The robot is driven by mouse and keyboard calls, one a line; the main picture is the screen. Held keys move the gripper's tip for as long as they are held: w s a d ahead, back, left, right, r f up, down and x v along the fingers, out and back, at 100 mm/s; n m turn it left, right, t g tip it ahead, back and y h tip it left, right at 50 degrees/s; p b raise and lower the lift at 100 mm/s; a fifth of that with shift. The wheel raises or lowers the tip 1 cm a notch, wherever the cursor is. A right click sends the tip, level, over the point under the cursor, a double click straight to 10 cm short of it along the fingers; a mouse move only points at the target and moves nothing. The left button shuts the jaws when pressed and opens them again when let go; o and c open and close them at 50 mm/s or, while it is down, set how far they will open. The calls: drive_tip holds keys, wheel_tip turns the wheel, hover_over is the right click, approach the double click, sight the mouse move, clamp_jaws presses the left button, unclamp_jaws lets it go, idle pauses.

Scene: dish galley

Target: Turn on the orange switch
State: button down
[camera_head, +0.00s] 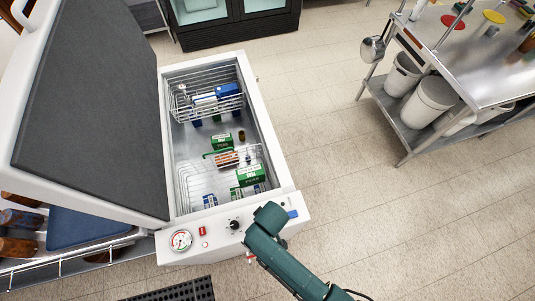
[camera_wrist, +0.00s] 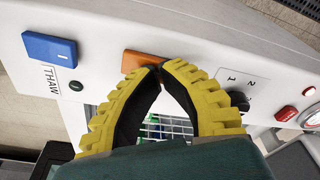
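The orange switch (camera_wrist: 146,61) is a flat block on the white front panel, in the upper middle of the wrist view. My gripper (camera_wrist: 162,70) has its two yellow and black fingers brought together at the tips, with nothing seen between them. The tips overlap the lower right edge of the orange switch in the picture; I cannot tell whether they touch it. In the head view my teal wrist (camera_head: 266,218) hides the orange switch and the fingers.
A blue switch (camera_wrist: 49,49) with a THAW label sits left of the orange one. A black knob (camera_wrist: 238,101), red button (camera_wrist: 286,113) and gauge (camera_head: 180,240) share the panel. The open chest freezer (camera_head: 268,140) holds wire baskets and boxes. A steel table (camera_head: 470,60) stands right.

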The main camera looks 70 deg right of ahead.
drive_tip(key=shift+f, duration=0.3)
wheel_tip(320, 180, up, 7)
drive_tip(key=p, duration=0.7)
drive_tip(key=shift+r, duration=0.1)
idle(0.5)
